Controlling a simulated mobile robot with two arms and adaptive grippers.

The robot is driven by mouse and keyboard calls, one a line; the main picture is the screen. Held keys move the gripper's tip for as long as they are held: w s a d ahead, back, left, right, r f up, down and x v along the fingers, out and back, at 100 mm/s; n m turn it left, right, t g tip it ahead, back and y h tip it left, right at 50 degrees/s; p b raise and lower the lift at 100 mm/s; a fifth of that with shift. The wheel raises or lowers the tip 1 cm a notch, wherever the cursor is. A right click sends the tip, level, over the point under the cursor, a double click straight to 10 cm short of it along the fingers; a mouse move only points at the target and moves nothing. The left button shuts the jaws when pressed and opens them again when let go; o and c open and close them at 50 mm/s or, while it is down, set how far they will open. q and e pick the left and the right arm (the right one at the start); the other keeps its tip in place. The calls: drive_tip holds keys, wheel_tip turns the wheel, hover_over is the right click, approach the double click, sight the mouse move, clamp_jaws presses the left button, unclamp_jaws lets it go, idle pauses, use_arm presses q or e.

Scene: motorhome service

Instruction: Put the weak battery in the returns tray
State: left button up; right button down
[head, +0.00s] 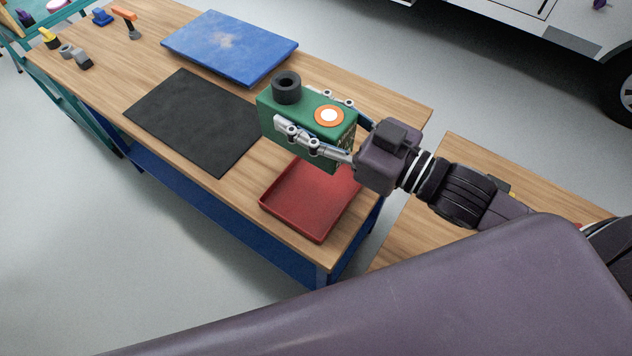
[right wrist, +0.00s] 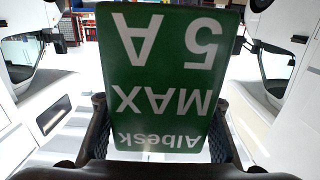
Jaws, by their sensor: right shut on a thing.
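A green box-shaped battery (head: 283,117) with a black round knob and an orange-and-white round mark on top is in my right gripper (head: 300,120). The gripper's fingers are shut along its two sides. In the right wrist view the battery's green face (right wrist: 165,80) reads "Albesk MAX 5A" upside down. The battery is held above the bench, between the black mat and the red tray (head: 290,222). The red tray lies at the bench's near right corner, and its visible part is empty; the gripper hides its far edge. My left gripper is not in view.
A black mat (head: 190,125) and a blue slab (head: 228,45) lie on the wooden bench (head: 130,75). Small tools, including an orange-headed one (head: 125,17), sit at the far left end. A second wooden surface (head: 480,160) stands to the right across a gap.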

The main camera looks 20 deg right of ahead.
drive_tip(key=shift+a, duration=0.1)
wheel_tip(320, 180, down, 19)
drive_tip(key=shift+f, duration=0.2)
idle(0.4)
drive_tip(key=shift+f+b, duration=0.15)
drive_tip(key=shift+b, duration=0.15)
drive_tip(key=c, duration=1)
unclamp_jaws()
drive_tip(key=shift+s+f, duration=0.15)
drive_tip(key=shift+f, duration=0.05)
drive_tip(key=shift+o, duration=0.2)
drive_tip(key=shift+r, duration=0.2)
drive_tip(key=p+v, duration=0.2)
drive_tip(key=v, duration=0.5)
drive_tip(key=shift+s+d+f+p, duration=0.1)
drive_tip(key=shift+d+p, duration=0.15)
drive_tip(key=shift+p, duration=0.05)
